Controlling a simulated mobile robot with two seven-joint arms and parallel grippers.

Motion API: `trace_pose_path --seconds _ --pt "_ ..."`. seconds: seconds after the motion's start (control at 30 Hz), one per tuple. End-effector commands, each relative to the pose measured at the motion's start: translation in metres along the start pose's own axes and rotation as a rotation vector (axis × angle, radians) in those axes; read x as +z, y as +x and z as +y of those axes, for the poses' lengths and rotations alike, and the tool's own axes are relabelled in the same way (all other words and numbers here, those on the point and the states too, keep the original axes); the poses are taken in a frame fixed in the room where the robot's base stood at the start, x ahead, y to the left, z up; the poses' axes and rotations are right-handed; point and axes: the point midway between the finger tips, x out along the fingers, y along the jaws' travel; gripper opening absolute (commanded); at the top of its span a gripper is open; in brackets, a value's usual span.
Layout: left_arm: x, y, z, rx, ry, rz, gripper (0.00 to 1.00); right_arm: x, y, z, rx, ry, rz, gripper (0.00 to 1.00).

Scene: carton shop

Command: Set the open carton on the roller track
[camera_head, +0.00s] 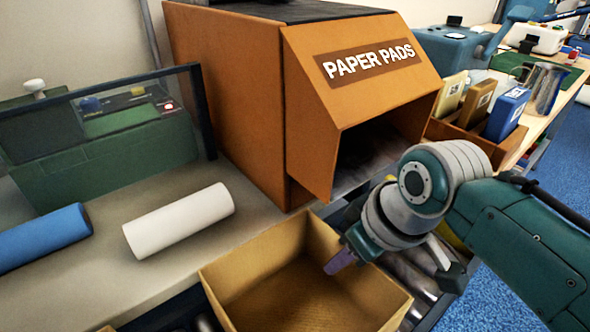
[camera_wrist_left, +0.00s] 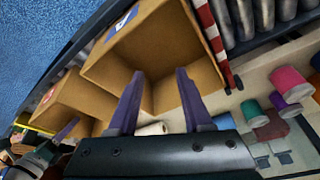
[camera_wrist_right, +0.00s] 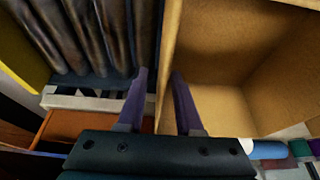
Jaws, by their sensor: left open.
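An open carton (camera_head: 245,262) stands at the bottom middle of the head view, beside and partly over the roller track (camera_head: 420,280). My right gripper (camera_head: 340,262) is at its right wall, with one purple finger inside the carton. In the right wrist view, my right gripper's fingers (camera_wrist_right: 160,85) are apart on either side of the carton wall (camera_wrist_right: 168,40); I cannot tell whether they pinch it. My left gripper (camera_wrist_left: 158,75) is open over another open carton (camera_wrist_left: 150,50), in the left wrist view only. The first carton (camera_wrist_left: 95,95) shows beyond it.
An orange PAPER PADS box (camera_head: 240,95) stands behind the carton. White (camera_head: 180,218) and blue (camera_head: 45,238) rolls lie on the grey bench at left. A wooden rack with cards (camera_head: 480,140) stands at right. A red-and-white striped strip (camera_wrist_left: 212,40) is near the left gripper.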

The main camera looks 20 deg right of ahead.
Motion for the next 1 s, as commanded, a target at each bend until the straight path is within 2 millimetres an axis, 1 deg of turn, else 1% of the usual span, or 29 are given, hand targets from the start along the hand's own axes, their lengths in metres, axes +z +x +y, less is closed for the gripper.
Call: trace_pose_path --seconds 0.17,0.2,0.4,0.5,0.67,0.77,0.83,0.9,1.0 --pt "-0.006 -0.019 -0.002 -0.004 0.005 -0.001 0.5 -0.002 -0.034 0.0 0.001 0.0 0.001 0.35" --pt "-0.007 -0.023 -0.002 -0.005 0.006 -0.001 0.5 -0.002 -0.043 0.001 0.002 -0.001 0.001 0.35" --pt "-0.012 -0.04 -0.004 -0.007 0.009 -0.002 0.5 -0.002 -0.088 0.0 0.001 -0.001 0.002 0.35" --pt "-0.014 -0.045 -0.004 -0.007 0.009 -0.002 0.5 -0.002 -0.104 0.0 0.001 -0.001 0.001 0.35" --pt "-0.015 -0.048 -0.004 -0.007 0.008 -0.002 0.5 0.001 -0.118 -0.001 0.001 0.001 -0.001 0.35" --pt "-0.015 -0.048 -0.004 -0.006 0.008 -0.001 0.5 0.021 -0.126 -0.009 0.012 0.012 -0.02 0.35" --pt "-0.015 -0.048 -0.004 -0.006 0.007 -0.001 0.5 0.045 -0.135 -0.019 0.028 0.033 -0.04 0.35" --pt "-0.015 -0.048 -0.003 -0.005 0.006 -0.001 0.5 0.07 -0.149 -0.03 0.047 0.06 -0.058 0.35" --pt "-0.015 -0.048 -0.002 -0.002 0.003 -0.001 0.5 0.098 -0.171 -0.043 0.07 0.104 -0.076 0.35"
